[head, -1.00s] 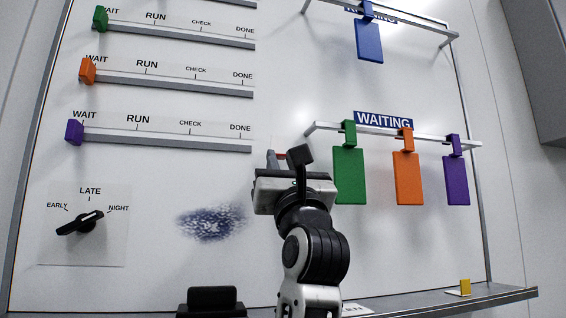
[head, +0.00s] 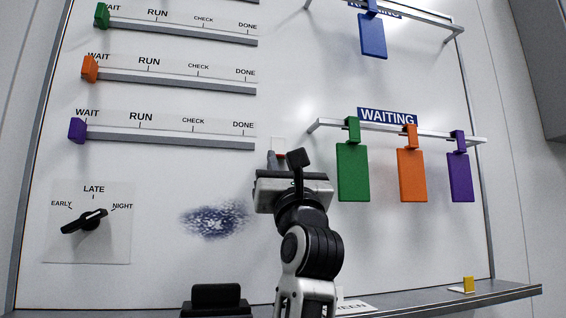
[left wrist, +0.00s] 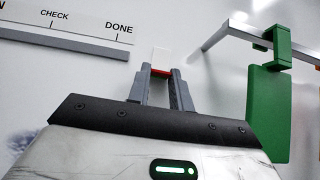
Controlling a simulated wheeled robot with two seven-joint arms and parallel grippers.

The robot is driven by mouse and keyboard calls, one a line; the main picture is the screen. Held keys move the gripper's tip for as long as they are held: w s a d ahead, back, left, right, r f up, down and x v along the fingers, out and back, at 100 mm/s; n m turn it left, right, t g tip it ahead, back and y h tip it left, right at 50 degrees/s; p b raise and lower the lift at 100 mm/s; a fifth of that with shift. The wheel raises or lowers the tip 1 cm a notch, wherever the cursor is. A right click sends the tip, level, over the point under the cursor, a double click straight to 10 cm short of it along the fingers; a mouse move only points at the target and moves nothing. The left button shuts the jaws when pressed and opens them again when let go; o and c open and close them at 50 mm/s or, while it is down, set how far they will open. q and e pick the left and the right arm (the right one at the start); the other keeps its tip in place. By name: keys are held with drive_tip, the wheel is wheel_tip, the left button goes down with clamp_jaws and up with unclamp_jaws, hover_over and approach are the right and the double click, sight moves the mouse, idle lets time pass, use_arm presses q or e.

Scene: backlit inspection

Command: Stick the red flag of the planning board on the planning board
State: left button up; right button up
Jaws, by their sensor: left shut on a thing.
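My left gripper (head: 282,160) is raised in front of the white planning board (head: 225,175), just left of the rail marked WAITING. It is shut on the red flag (left wrist: 160,72), of which only a narrow red strip shows between the grey fingers in the left wrist view. A small red bit of it also shows in the head view (head: 283,155). A small white piece (left wrist: 160,58) stands just beyond the fingertips. I cannot tell whether it belongs to the flag or the board, or whether the flag touches the board.
Green (head: 353,172), orange (head: 412,176) and purple (head: 459,178) tags hang from the WAITING rail (head: 330,122), close right of my gripper. Slider rails (head: 170,141) and a dial (head: 85,222) are at left. A ledge (head: 430,297) below holds a yellow flag (head: 468,284).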

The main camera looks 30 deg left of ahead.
use_arm(q)
drive_tip(key=o, duration=0.9)
drive_tip(key=shift+c, duration=0.2)
use_arm(e)
drive_tip(key=shift+f, duration=0.15)
use_arm(q)
drive_tip(key=b+v, duration=0.5)
drive_tip(key=v, duration=1.1)
use_arm(e)
drive_tip(key=shift+w+a+f+m, duration=0.3)
drive_tip(key=shift+a+f, duration=0.1)
drive_tip(key=shift+f, duration=0.35)
use_arm(q)
drive_tip(key=shift+r, duration=0.1)
use_arm(e)
drive_tip(key=shift+f, duration=0.15)
